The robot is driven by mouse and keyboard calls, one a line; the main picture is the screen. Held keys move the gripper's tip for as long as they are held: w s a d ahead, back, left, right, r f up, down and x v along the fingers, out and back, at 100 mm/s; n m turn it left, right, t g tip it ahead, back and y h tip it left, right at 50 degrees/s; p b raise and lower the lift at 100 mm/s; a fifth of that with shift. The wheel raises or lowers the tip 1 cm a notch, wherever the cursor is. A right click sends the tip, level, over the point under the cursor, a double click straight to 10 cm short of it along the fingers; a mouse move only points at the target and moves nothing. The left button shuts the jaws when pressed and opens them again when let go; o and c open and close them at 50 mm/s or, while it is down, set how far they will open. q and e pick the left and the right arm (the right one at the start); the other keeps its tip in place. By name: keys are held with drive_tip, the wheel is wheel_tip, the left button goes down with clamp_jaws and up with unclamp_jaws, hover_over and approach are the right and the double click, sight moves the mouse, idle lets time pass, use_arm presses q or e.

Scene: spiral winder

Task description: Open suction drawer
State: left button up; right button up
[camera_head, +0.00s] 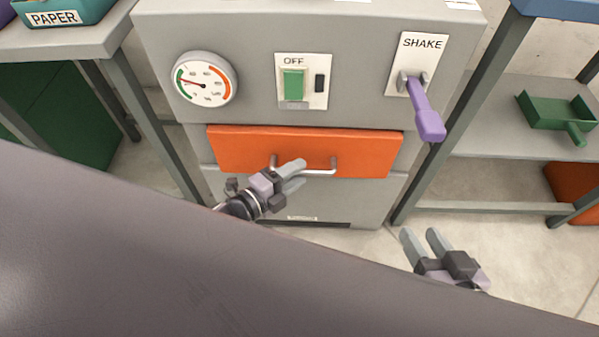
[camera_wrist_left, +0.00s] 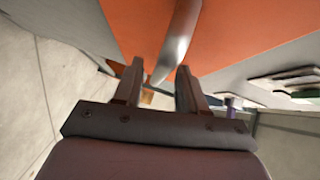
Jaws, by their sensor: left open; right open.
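The suction drawer is an orange front (camera_head: 360,150) set in the grey machine, and it looks closed in the head view. Its silver bar handle (camera_head: 320,171) is partly hidden by my left gripper (camera_head: 297,174). In the left wrist view the orange front (camera_wrist_left: 240,30) fills the top, and the handle (camera_wrist_left: 178,45) reaches down to between the fingertips. My left gripper (camera_wrist_left: 160,75) is open there, with a finger on each side of the handle; I cannot tell whether they touch it. My right gripper (camera_head: 420,240) is open and empty, low to the right of the drawer.
Above the drawer are a gauge (camera_head: 204,79), a green switch (camera_head: 293,84) marked OFF and a purple SHAKE lever (camera_head: 427,112). A shelf at right holds a green scoop (camera_head: 560,110). A table with a PAPER bin (camera_head: 60,12) stands at left. Floor at lower right is clear.

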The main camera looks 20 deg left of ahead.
use_arm(q)
drive_tip(key=shift+w+d+f, duration=0.1)
drive_tip(key=shift+w+d, duration=0.25)
drive_tip(key=shift+w, duration=0.3)
use_arm(e)
drive_tip(key=shift+a, duration=0.15)
use_arm(q)
clamp_jaws()
